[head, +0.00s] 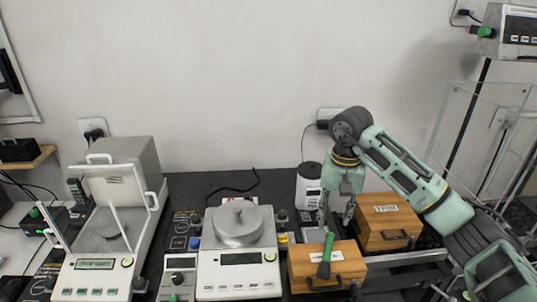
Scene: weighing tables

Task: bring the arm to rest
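My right arm reaches in from the right, and its gripper (336,218) points down above the front wooden box (345,268). The two fingers stand apart with a gap between them, and I see nothing held. A green-handled tool (325,257) lies over the top and front edge of that box, just below the fingertips. I cannot tell whether the fingers touch it. My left gripper is not in view.
A second wooden box (388,222) stands behind to the right. A white balance (240,284) with a round metal pan is left of the front box. A balance with a raised shield (98,265) stands further left. A white device (310,186) stands close behind the gripper.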

